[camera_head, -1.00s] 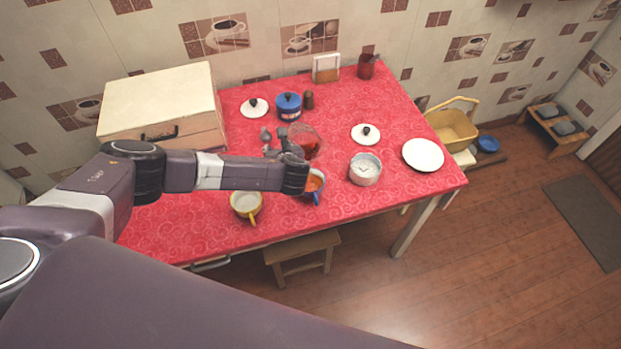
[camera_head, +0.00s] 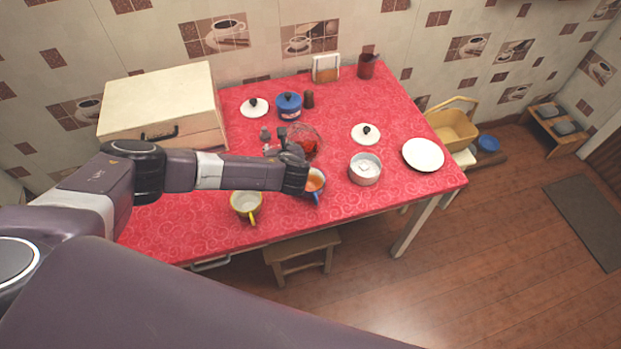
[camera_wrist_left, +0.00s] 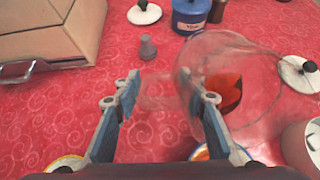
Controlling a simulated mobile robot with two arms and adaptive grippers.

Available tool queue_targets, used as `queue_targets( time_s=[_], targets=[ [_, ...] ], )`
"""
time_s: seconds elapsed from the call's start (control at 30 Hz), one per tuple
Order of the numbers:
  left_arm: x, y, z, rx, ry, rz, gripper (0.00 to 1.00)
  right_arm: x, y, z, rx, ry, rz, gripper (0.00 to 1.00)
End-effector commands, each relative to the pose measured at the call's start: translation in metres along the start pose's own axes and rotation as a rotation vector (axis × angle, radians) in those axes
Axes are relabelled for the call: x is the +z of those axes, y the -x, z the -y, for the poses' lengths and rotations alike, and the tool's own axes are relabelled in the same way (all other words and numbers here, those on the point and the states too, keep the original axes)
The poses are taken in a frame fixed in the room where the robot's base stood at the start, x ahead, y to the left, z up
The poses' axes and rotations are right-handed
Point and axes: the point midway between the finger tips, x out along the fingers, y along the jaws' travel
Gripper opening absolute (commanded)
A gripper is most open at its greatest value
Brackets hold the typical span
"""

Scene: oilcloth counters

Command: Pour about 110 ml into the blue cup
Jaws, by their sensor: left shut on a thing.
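My left gripper (camera_head: 272,142) is shut on the clear glass jug (camera_head: 318,134) and holds it above the table, beside the blue cup. The jug holds red-orange liquid and looks tilted; it also shows in the left wrist view (camera_wrist_left: 246,62), to the right of the gripper fingers (camera_wrist_left: 168,97). The blue cup (camera_head: 317,195) stands just in front of the jug with orange-red liquid inside, partly hidden by my gripper. I cannot make out a stream between jug and cup. My right gripper is out of view.
A yellow cup (camera_head: 245,207) stands left of the blue cup, and a grey-white pot (camera_head: 366,174) right of it. Behind are a blue canister (camera_head: 289,107), a dark shaker (camera_head: 309,99), a grey shaker (camera_wrist_left: 147,47) and lids. A white plate (camera_head: 423,154) lies near the right edge.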

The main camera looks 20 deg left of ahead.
Motion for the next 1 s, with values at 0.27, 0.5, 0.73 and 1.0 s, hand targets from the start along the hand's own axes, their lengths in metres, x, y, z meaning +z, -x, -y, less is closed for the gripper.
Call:
queue_targets(
  time_s=[0.27,0.5,0.73,1.0],
  targets=[
    [0.002,0.0,0.001,-0.001,0.003,0.004,0.0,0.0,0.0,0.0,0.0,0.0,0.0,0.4],
    [0.005,0.001,0.0,0.001,0.002,-0.013,0.0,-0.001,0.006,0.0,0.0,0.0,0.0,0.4],
    [0.009,0.004,0.0,0.002,0.003,-0.11,0.0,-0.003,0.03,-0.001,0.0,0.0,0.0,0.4],
    [0.01,0.001,0.001,-0.002,0.0,-0.285,0.0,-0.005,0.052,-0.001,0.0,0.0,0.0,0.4]
  ],
)
